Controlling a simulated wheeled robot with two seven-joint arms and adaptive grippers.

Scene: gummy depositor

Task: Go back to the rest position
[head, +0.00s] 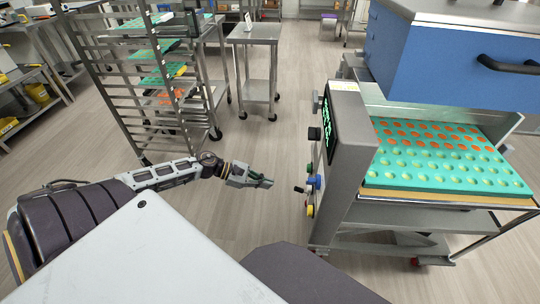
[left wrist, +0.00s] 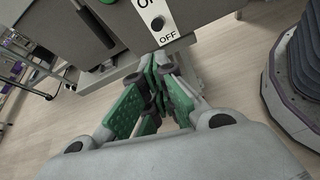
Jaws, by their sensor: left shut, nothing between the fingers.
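My left gripper (head: 262,181) is stretched out in front of me in the head view, a short way left of the depositor's control side. Its fingers are shut and empty; they also show in the left wrist view (left wrist: 157,88), with green pads together. The depositor (head: 345,150) stands at the right, with a dark screen, a blue knob (head: 314,182) and other buttons on its side. In the left wrist view an ON/OFF plate (left wrist: 162,24) with a black switch is beyond the fingertips, apart from them. My right gripper is not in view.
A teal mold tray (head: 450,185) with orange and pale fillings lies on the depositor under the blue hopper (head: 450,60). A rack (head: 150,80) with several trays stands at the left. A small steel cart (head: 255,36) is behind. The floor between is clear.

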